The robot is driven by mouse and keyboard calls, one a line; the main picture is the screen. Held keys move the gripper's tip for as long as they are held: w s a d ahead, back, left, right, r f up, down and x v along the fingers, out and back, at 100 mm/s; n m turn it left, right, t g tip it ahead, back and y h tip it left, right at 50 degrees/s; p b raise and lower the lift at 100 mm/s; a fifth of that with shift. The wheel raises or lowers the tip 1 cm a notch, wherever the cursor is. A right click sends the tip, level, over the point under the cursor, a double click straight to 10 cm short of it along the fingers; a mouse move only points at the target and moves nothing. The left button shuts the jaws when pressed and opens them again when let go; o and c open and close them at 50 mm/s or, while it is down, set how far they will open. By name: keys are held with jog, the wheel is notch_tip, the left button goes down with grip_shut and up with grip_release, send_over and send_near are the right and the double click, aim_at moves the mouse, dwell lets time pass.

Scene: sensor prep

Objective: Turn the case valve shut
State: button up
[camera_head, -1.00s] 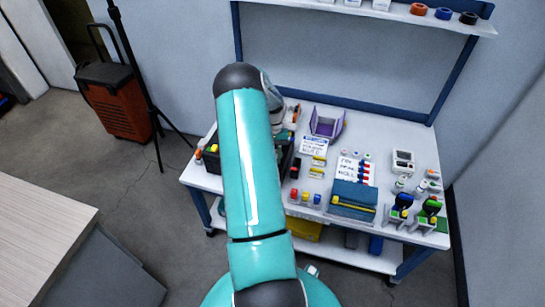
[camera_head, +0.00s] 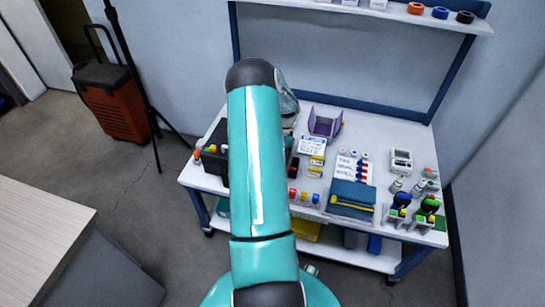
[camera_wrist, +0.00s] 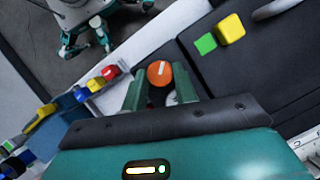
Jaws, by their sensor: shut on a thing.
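The black case (camera_wrist: 262,75) fills the right of the wrist view. In the head view the case (camera_head: 213,163) stands at the table's left end, partly hidden behind my arm. The case valve, an orange round knob (camera_wrist: 153,69) with a short white line on its face, is at the case's edge. The white line runs nearly upright in the picture. My gripper (camera_wrist: 160,88) is shut on the knob, with one green finger on each side of it. In the head view my gripper is hidden behind my arm.
A yellow block (camera_wrist: 231,29) and a green square (camera_wrist: 205,44) are on the case near the knob. A purple holder (camera_head: 325,122), a blue box (camera_head: 352,194) and small bottles stand right of my arm. A tripod and an orange wheeled case (camera_head: 112,105) stand left of the table.

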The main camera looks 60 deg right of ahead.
dwell(0.5)
jog(key=o, duration=1)
jog(key=shift+c, duration=0.2)
jog(key=v, duration=1.4)
jog(key=shift+s, duration=0.1)
